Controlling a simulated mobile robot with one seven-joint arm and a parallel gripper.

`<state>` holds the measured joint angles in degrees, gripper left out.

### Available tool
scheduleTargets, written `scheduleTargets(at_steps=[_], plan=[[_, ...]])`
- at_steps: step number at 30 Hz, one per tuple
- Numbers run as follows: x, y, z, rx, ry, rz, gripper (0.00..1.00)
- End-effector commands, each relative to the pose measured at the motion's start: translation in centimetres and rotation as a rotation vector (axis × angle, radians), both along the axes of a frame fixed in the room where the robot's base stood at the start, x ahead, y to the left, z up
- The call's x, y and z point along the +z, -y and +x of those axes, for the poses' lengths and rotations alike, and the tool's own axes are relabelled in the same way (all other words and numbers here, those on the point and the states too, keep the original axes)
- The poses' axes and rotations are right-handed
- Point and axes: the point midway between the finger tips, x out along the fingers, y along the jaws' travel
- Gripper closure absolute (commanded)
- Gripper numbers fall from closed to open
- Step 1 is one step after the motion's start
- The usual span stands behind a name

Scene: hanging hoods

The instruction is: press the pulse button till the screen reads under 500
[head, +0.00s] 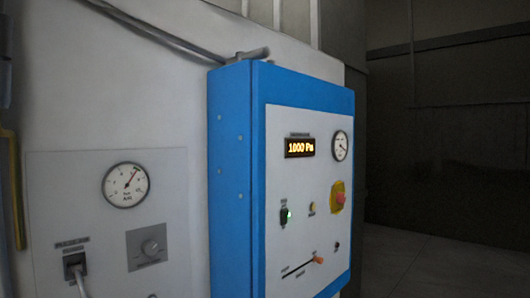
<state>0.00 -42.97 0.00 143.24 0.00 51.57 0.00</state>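A blue cabinet (232,170) with a pale front panel (285,180) stands at the centre right of the head view. Its screen (300,147) reads 1000 Pa in amber digits. The labels are too small to read, so I cannot tell which one is the pulse button. My gripper is not in view.
The panel also has a round gauge (340,146), a red mushroom knob (340,198) on yellow and an orange-tipped lever (319,260). To the left, a grey wall panel (80,190) carries a dial gauge (125,185), a knob (150,246) and a plugged cable (80,284). Floor (430,260) shows clear at right.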

Motion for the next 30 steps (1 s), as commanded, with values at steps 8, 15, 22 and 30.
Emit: scheduleTargets(at_steps=[8, 15, 22, 30], plan=[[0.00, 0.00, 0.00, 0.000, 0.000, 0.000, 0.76], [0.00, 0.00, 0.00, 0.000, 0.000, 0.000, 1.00], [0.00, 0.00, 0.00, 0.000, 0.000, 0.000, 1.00], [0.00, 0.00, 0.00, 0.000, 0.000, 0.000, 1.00]])
